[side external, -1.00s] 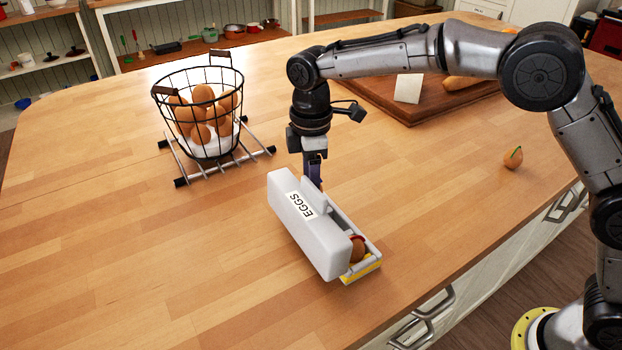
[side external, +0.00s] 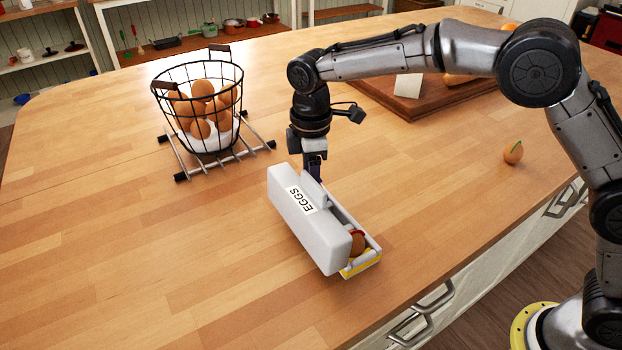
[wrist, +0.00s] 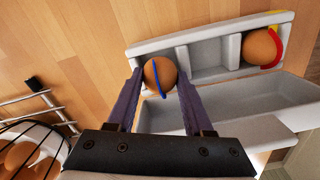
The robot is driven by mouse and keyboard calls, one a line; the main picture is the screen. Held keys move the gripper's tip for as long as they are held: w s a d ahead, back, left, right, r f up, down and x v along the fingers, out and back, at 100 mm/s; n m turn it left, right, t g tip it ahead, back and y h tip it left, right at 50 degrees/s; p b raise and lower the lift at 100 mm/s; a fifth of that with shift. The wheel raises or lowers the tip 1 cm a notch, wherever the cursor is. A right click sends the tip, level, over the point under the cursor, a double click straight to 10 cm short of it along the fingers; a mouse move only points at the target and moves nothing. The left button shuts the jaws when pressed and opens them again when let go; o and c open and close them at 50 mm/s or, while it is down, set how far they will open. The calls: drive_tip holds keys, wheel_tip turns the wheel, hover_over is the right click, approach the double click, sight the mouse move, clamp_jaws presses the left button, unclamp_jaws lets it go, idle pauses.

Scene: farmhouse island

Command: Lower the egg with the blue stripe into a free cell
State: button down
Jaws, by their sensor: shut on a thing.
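The egg with the blue stripe (wrist: 157,78) is between the two fingers of my gripper (wrist: 160,76), which is shut on it. In the wrist view the egg is at the left end cell of the grey egg carton (wrist: 140,48); I cannot tell whether it touches the cell floor. The middle cell (wrist: 206,60) is empty. An egg with a red stripe (wrist: 261,47) sits in the right cell. In the side view my gripper (side external: 314,172) points down behind the open lid (side external: 300,232) marked EGGS, which hides the fingertips and held egg.
A wire basket of brown eggs (side external: 202,90) stands on a metal rack at the left. A wooden board (side external: 435,100) is at the back. Bare counter surrounds the carton.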

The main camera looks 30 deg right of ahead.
drive_tip(key=shift+f, duration=0.4)
idle(0.3)
drive_tip(key=shift+c, duration=1.1)
unclamp_jaws()
